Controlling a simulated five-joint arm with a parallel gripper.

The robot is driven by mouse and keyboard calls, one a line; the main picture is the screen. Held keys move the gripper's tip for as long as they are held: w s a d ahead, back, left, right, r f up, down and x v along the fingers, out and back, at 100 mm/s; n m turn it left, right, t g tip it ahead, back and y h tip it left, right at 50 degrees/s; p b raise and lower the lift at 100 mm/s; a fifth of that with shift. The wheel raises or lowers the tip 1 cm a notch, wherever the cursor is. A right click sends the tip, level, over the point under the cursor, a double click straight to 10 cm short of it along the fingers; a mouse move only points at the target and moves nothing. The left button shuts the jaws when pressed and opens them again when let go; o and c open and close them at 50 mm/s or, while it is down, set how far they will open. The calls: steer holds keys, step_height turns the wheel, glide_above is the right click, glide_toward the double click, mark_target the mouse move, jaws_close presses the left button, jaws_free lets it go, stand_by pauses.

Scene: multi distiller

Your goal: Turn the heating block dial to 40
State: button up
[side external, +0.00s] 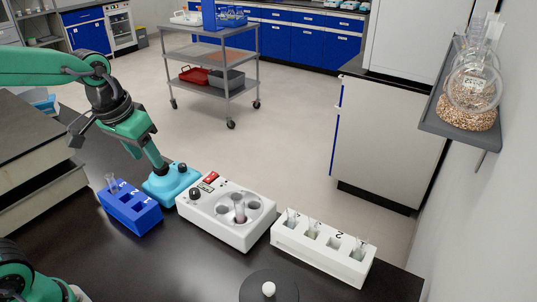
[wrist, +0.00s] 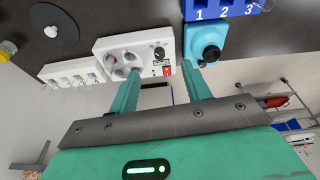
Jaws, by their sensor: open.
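The white device (side external: 232,233), apparently the heating block, stands on the dark bench with round wells and a tube in it. Its black dial (side external: 194,193) is on the top left, beside a red switch (side external: 211,177). The dial's setting is too small to read. In the wrist view the dial (wrist: 159,51) and the red switch (wrist: 168,71) show between the fingers. My gripper (side external: 161,166) is open and empty, its fingers pointing down near the light-blue device, left of the dial. The wrist view shows both fingertips (wrist: 161,64) apart, touching nothing I can make out.
The light-blue device (side external: 170,187) with a dark knob sits close to the dial. A blue tube rack (side external: 131,208) stands left, a white tube rack (side external: 322,250) right. A black disc with a white knob (side external: 257,284) lies in front. Bare bench lies between the blue rack and the disc.

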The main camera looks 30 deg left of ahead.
mark_target(194, 190)
steer(key=w+f+g, duration=0.1)
steer(key=w+f, duration=0.2)
steer(key=w+f+g, duration=0.1)
steer(key=w+f, duration=0.1)
steer(key=w, duration=0.1)
steer(key=w+f+n, duration=0.1)
steer(key=w+f, duration=0.2)
steer(key=w, duration=0.1)
steer(key=shift+d+f+g, duration=0.1)
steer(key=shift+f+g, duration=0.2)
steer(key=shift+g, duration=0.1)
steer(key=shift+f, duration=0.1)
steer(key=shift+d+f, duration=0.2)
steer(key=shift+f, duration=3.6)
steer(key=c, duration=1)
